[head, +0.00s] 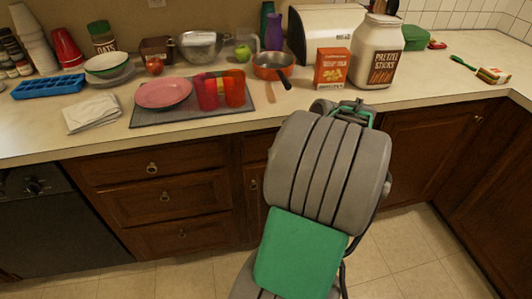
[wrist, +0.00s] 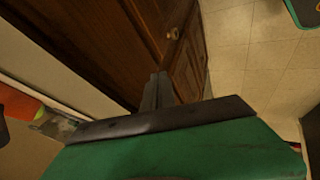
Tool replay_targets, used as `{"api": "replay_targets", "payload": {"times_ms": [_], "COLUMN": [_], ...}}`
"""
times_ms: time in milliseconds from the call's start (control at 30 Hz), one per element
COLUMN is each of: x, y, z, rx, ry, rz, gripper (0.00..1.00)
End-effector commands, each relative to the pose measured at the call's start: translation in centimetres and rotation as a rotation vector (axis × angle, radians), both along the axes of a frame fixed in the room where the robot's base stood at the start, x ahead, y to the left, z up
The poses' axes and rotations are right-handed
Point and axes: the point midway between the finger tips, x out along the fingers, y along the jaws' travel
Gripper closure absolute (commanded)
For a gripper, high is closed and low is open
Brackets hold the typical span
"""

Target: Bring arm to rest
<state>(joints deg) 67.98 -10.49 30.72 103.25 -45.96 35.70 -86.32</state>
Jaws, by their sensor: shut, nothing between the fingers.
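My arm with its grey and green links rises in front of the counter in the head view, and hides much of my gripper there. In the wrist view my gripper (wrist: 158,90) shows two grey fingers close together with nothing between them. Beyond the fingers are a wooden cabinet door (wrist: 135,40) and the tiled floor (wrist: 250,50). In the head view the end of my arm is near the counter's front edge, below the pretzel jar (head: 376,55) and the orange box (head: 333,68).
The counter (head: 290,105) holds a dark mat (head: 190,115) with a pink plate (head: 163,92) and red cups (head: 218,92). An orange pan (head: 272,66), a blue tray (head: 48,87) and a folded cloth (head: 92,113) also lie there.

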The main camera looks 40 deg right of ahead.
Motion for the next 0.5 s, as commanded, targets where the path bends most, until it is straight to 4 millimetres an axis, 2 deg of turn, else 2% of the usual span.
{"api": "replay_targets", "payload": {"times_ms": [100,300,433,500], "x": [-1.5,-2.8,-2.4,-1.3], "y": [0.1,0.1,0.7,2.6], "z": [2.3,4.0,4.5,5.2], "rx": [0.0,0.004,0.014,0.043], "ry": [0.001,0.001,0.013,0.044], "rz": [0.009,0.013,0.007,-0.016], "gripper": [1.0,1.0,1.0,1.0]}}
